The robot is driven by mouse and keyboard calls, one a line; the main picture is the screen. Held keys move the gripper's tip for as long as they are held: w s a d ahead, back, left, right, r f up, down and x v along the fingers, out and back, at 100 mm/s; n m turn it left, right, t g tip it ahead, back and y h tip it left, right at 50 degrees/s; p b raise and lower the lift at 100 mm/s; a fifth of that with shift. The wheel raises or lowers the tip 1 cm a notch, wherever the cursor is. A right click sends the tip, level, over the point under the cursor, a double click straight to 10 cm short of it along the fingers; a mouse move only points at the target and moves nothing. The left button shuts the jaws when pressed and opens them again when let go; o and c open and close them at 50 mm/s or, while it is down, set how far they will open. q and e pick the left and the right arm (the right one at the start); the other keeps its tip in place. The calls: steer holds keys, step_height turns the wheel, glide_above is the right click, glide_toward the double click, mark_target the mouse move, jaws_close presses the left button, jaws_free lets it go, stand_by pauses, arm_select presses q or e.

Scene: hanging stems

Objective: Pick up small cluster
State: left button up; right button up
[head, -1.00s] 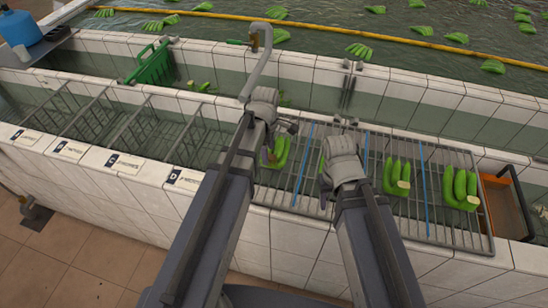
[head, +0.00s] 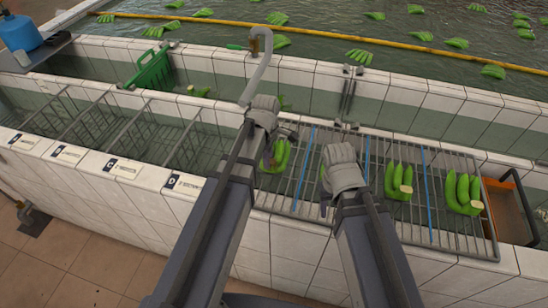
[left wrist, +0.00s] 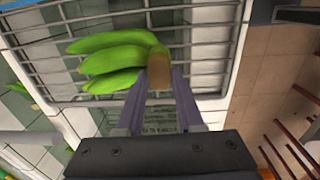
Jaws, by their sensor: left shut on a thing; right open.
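A small green banana cluster (head: 277,158) lies at the left end of the wire rack in the head view. It shows larger in the left wrist view (left wrist: 115,58), with its brown cut crown between my finger tips. My left gripper (left wrist: 158,85) is shut on that crown; the cluster is at the rack bars, and I cannot tell whether it is clear of them. My right gripper (head: 342,160) is open above the middle of the rack. Its fingers are largely hidden by its own wrist, and a bit of green shows beside it.
The wire rack (head: 300,205) has blue divider strips. Two more clusters (head: 398,182) and (head: 463,193) lie to the right, beside an orange-brown bin (head: 508,212). Wire compartments (head: 130,130) are at left. A green crate (head: 152,68) and a curved grey pipe (head: 262,60) stand behind.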

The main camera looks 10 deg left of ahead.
arm_select(q)
steer(key=shift+r, duration=0.15)
jaws_close()
step_height(320, 180, up, 10)
steer(key=p, duration=1)
steer(key=shift+f, duration=0.2)
